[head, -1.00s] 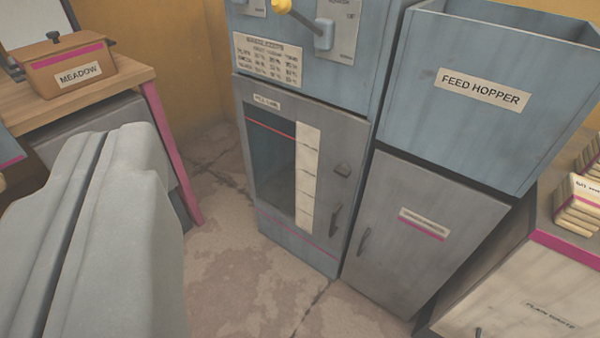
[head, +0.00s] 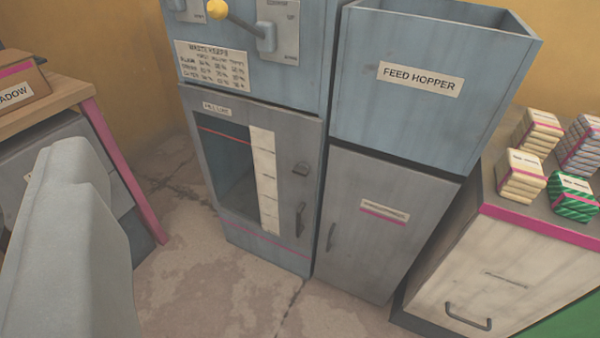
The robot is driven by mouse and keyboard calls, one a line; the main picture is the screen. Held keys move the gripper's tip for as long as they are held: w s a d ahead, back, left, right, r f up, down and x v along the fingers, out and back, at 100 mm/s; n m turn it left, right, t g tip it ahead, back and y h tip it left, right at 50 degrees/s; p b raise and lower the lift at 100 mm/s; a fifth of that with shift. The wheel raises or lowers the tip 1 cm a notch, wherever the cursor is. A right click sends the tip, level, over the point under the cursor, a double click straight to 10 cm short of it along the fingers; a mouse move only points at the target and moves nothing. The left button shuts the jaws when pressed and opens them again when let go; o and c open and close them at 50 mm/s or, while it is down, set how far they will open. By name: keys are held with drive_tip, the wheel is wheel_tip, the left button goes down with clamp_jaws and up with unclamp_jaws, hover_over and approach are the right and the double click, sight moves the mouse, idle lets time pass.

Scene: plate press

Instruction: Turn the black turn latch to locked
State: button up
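A small dark latch (head: 301,169) sits on the right side of the grey cabinet door (head: 285,140) with a tall window. It is too small here to tell which way it is turned. A dark bar handle (head: 300,220) is on the same door below it. The door looks closed. My gripper's fingers do not show in this view; only a grey part of my own arm fills the lower left.
A blue feed hopper (head: 420,115) stands above a grey cupboard (head: 375,240) to the right. A counter (head: 480,250) with several wrapped stacks is at far right. A wooden table (head: 50,110) is at left. Bare floor (head: 220,285) lies in front.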

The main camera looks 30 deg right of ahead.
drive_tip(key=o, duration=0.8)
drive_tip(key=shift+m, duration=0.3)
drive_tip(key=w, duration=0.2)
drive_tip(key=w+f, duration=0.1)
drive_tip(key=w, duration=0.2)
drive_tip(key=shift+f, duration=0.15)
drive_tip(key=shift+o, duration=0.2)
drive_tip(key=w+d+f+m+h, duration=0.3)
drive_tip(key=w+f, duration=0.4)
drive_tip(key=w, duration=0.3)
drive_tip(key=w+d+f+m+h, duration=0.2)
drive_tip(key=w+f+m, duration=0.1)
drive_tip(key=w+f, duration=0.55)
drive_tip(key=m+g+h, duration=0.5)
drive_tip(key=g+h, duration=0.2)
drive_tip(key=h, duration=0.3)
approach(299, 173)
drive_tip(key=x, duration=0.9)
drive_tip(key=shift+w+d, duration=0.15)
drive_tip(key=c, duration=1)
